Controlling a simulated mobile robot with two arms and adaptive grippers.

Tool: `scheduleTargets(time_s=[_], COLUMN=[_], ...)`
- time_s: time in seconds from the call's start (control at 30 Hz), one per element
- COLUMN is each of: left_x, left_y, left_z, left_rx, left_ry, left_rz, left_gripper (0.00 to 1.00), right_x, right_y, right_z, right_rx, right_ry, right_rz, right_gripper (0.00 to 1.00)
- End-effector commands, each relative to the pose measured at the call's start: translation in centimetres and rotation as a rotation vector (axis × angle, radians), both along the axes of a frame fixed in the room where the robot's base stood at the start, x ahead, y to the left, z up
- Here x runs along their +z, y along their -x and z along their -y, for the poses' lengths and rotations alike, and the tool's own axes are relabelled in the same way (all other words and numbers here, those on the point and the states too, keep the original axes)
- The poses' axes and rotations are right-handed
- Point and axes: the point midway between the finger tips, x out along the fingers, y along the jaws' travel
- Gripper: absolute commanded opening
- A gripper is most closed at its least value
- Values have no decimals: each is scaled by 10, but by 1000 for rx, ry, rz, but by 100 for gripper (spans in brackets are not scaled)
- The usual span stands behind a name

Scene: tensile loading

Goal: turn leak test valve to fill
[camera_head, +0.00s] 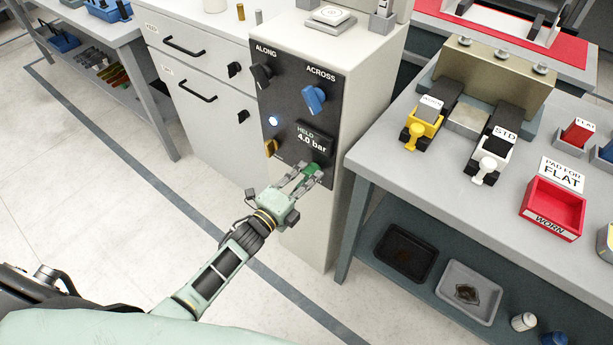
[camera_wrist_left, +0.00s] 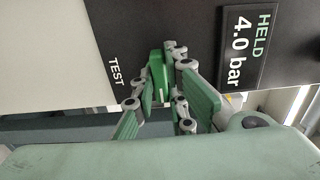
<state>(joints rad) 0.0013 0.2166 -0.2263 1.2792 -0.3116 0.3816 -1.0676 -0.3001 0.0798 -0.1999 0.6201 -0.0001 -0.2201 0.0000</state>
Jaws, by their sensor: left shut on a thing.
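A black control panel (camera_head: 287,125) is on the front of a pale cabinet. Low on it is a green knob (camera_head: 312,168), which also shows in the left wrist view (camera_wrist_left: 157,66) near a white "TEST" label (camera_wrist_left: 116,72). My left gripper (camera_head: 309,175) is shut on the green knob, with one finger on each side; the fingers hide part of it. The display (camera_head: 313,139) above the knob reads "HELD 4.0 bar". My right gripper is not in view.
A grey workbench (camera_head: 400,165) stands close on the right. The floor on the left is clear.

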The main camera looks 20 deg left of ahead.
Motion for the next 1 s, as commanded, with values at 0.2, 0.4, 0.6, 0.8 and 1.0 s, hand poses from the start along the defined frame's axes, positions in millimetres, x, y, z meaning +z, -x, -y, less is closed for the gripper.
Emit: scheduleTargets(time_s=[0.2, 0.4, 0.6, 0.8, 1.0], left_x=[-1, -1, -1, -1, -1], left_y=[0, 0, 0, 0, 1], left_z=[0, 0, 0, 0, -1], left_rx=[0, 0, 0, 0, 1], left_ry=[19, 99, 245, 423, 601], left_rz=[-8, -38, -91, -157, -222], left_gripper=[0, 0, 0, 0, 0], right_x=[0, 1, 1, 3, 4], right_y=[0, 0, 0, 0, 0], right_z=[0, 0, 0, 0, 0], right_rx=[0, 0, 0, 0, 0], right_ry=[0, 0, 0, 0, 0], right_rz=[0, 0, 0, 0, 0], right_gripper=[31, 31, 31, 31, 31])
